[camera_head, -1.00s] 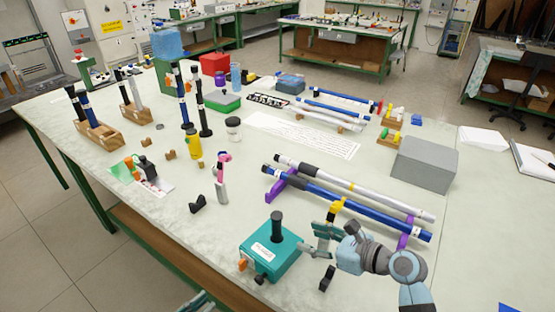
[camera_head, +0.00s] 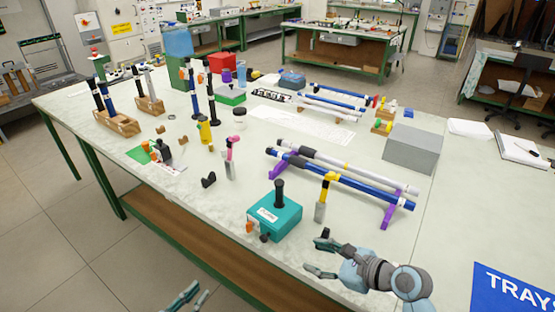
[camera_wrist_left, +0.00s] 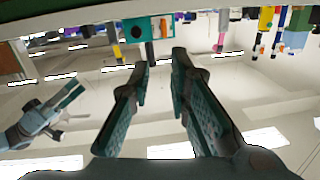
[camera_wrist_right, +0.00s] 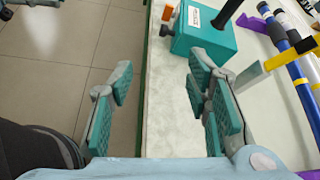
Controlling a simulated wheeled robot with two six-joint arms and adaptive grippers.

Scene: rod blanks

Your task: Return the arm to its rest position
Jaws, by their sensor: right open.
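My right gripper (camera_head: 322,257) is open and empty over the table's front edge. Its spread teal fingers also show in the right wrist view (camera_wrist_right: 158,82), with nothing between them. My left gripper (camera_head: 187,298) shows at the bottom of the head view, in front of the table and apart from it. In the left wrist view its fingers (camera_wrist_left: 160,75) stand apart and empty. A tool with a yellow top and grey lower part (camera_head: 320,211) stands just behind my right gripper, apart from it.
A teal box with a black post (camera_head: 275,222) stands near the table's front edge. Blue and white rods lie on purple holders (camera_head: 390,212) behind. A grey box (camera_head: 412,148) is at the right. The floor before the table (camera_head: 90,270) is clear.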

